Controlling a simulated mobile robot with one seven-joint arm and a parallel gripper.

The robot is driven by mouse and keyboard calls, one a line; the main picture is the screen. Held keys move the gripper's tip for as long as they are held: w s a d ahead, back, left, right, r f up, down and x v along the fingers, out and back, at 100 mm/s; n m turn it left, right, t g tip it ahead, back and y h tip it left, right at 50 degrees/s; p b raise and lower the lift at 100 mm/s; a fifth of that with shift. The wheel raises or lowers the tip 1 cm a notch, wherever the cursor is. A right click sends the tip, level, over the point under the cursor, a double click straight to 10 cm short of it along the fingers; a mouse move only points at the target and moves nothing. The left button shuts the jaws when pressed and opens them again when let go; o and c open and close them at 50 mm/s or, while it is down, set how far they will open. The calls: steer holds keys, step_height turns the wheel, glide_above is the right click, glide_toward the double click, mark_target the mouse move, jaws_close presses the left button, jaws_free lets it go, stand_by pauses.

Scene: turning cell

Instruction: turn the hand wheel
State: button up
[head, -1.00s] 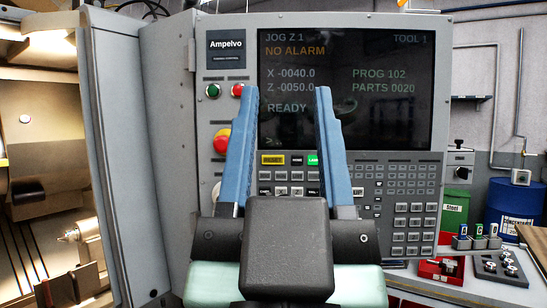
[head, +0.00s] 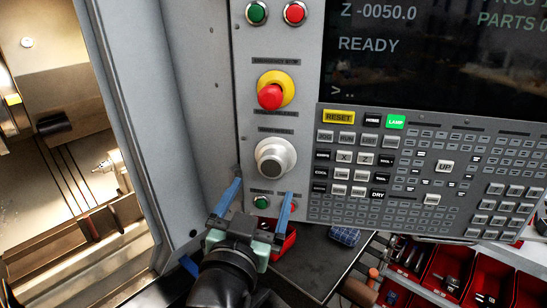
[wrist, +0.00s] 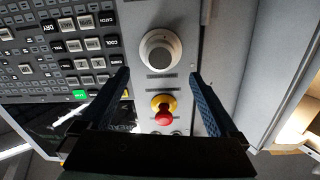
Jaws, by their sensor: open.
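The hand wheel (head: 276,158) is a round, pale grey knob on the control panel, below the emergency stop. In the head view my gripper (head: 263,188) has its two blue fingers open and empty, with their tips just below the wheel in the picture. In the wrist view the wheel (wrist: 160,51) shows whole, just beyond the gap between the fingertips (wrist: 160,73). The fingers do not appear to touch it. Exactly how far the tips are from the panel, I cannot tell.
A red emergency stop (head: 271,92) on a yellow ring sits above the wheel. Green (head: 261,202) and red buttons sit below it, near the fingers. The keypad (head: 420,175) is to the right. The open machine bay (head: 70,190) is at left, and red bins (head: 446,269) stand lower right.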

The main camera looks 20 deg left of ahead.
mark_target(271, 169)
steer(key=w+p, duration=0.1)
steer(key=w, duration=0.2)
steer(key=w+a+p, duration=0.1)
steer(key=w, duration=0.2)
steer(key=w+p, duration=0.1)
steer(key=w, duration=0.2)
steer(key=shift+a, duration=0.25)
steer(key=c, duration=1.1)
steer(key=shift+n, duration=0.3)
steer(key=n, duration=0.4)
steer(key=shift+n, duration=0.4)
steer(key=n, duration=0.5)
steer(key=shift+p, duration=0.35)
